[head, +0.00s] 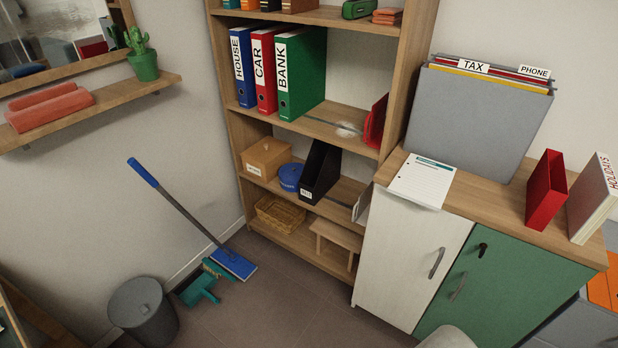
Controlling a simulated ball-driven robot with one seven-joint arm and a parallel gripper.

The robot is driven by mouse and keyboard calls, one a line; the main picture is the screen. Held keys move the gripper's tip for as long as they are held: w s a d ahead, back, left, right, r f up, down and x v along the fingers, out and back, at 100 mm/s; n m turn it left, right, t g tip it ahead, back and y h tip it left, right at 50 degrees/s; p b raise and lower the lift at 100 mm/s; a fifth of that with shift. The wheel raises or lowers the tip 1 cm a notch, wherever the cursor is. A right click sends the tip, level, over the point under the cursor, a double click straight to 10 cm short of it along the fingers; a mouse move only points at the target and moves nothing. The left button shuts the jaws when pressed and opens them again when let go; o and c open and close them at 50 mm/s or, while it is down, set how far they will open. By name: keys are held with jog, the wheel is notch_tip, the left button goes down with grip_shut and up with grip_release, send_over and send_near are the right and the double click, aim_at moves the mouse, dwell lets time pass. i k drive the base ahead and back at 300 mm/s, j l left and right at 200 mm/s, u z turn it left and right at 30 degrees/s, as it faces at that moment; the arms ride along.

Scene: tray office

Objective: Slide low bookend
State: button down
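A grey-white bookend (361,202) stands at the right end of the lower shelf (345,190) of the wooden bookcase, partly hidden by the white cabinet. A black magazine file (320,172) stands on the same shelf to its left, with a gap between them. A red bookend (376,121) stands at the right end of the shelf above, apart from the blue, red and green binders. My gripper is not in view.
The lower shelf also holds a wooden box (267,157) and a blue round tin (290,177). The white cabinet door (411,255) stands right of the bookcase. A mop (232,263), dustpan (200,287) and grey bin (143,310) stand left. The floor before the bookcase is mostly clear.

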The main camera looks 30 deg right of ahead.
aim_at(363, 203)
jog(key=i+l, duration=0.6)
jog(key=l, duration=0.25)
jog(key=i+l+u, duration=0.1)
jog(key=i+l, duration=0.2)
jog(key=l, duration=0.1)
